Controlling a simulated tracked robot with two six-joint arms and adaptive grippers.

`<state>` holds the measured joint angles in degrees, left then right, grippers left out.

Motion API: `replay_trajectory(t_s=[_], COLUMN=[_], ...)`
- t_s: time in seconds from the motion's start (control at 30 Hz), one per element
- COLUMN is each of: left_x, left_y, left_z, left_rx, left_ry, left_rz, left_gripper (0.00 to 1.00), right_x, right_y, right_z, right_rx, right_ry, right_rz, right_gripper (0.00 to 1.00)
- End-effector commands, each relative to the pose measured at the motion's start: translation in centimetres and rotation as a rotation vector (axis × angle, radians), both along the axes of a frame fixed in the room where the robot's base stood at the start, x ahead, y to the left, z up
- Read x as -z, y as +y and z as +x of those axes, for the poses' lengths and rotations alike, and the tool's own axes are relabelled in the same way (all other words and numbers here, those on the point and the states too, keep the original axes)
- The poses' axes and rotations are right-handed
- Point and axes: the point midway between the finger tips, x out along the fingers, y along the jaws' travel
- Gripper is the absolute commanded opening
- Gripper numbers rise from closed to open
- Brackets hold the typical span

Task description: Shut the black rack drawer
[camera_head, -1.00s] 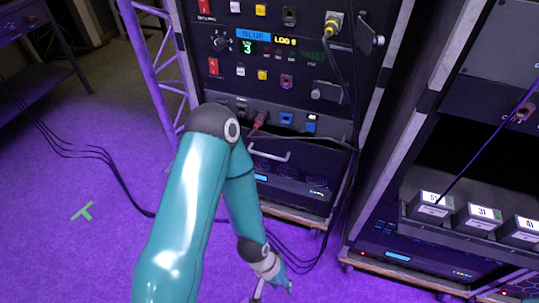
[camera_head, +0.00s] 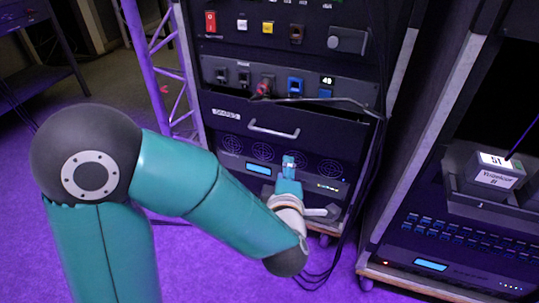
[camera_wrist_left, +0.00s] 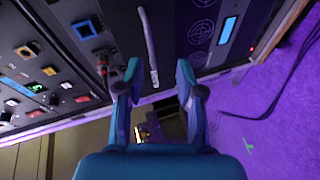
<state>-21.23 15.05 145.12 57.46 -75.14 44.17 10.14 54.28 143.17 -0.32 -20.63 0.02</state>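The black rack drawer (camera_head: 305,140) has a silver bar handle (camera_head: 273,130) and a small white label at its left. It sits below a socket panel and above a fan unit; how far it stands out I cannot tell. In the left wrist view the drawer front (camera_wrist_left: 172,28) and handle (camera_wrist_left: 149,45) show ahead of the fingers. My left gripper (camera_head: 290,170) is in front of the fan unit, below the handle in the picture. In the left wrist view its two fingers (camera_wrist_left: 158,70) are apart, with nothing between them. My right gripper is out of view.
A red plug (camera_head: 264,87) and its cable sit above the drawer, and black cables (camera_head: 377,150) hang down the rack's right side. A truss (camera_head: 160,60) stands at left. A second rack (camera_head: 440,150) at right holds a labelled box (camera_head: 495,171).

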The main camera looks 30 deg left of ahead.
Motion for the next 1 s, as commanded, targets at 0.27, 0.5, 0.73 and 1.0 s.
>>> replay_trajectory(t_s=[0.27,0.5,0.73,1.0], left_x=[-1.7,-1.9,-0.2,0.9], left_y=[1.9,2.8,5.0,8.4], left_z=[-1.7,-0.4,2.3,7.0], left_rx=[-0.134,-0.136,-0.138,-0.134], left_ry=[-0.135,-0.129,-0.134,-0.133], left_rz=[-0.068,-0.061,-0.071,-0.069], left_gripper=[0.37,0.37,0.37,0.37], right_x=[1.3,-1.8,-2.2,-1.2], right_y=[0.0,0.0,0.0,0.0], right_z=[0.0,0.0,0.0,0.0], right_rx=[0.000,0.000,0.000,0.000], right_ry=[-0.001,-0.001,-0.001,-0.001], right_rz=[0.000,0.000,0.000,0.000], right_gripper=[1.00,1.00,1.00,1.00])
